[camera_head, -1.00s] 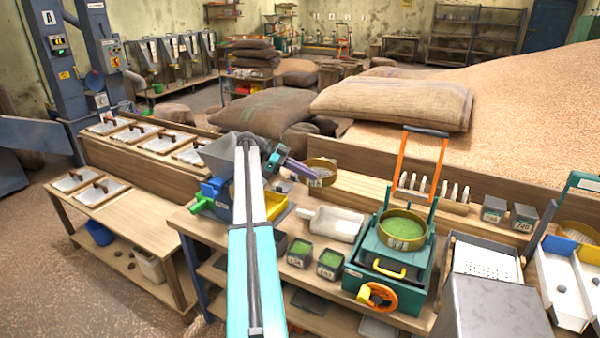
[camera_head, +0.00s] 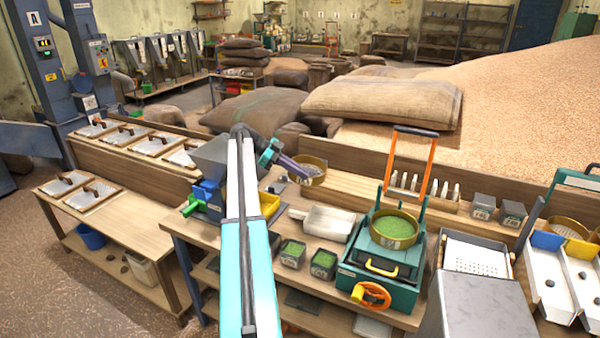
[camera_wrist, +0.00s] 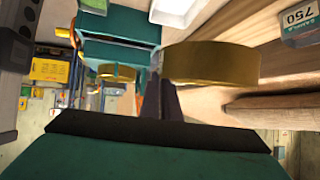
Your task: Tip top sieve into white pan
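A brass-rimmed sieve (camera_head: 318,165) with a grey inside is at the back of the bench, by the long board. It also shows close up in the wrist view (camera_wrist: 212,63). My gripper (camera_head: 300,172) reaches it from the left; its narrow dark fingers (camera_wrist: 163,98) appear closed on the near rim. Whether the sieve rests on something is hidden. A second brass sieve (camera_head: 397,239) with green material sits on the teal shaker (camera_head: 375,285); it is small in the wrist view (camera_wrist: 118,73). The white pan (camera_head: 330,222) lies between the gripper and the shaker.
Green-filled sample boxes (camera_head: 292,252) stand in front of the pan. The shaker's orange uprights (camera_head: 428,170) rise at its back. A grey hopper (camera_head: 212,155) and yellow tray (camera_head: 268,205) are left of the gripper. A perforated tray (camera_head: 475,255) stands right of the shaker.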

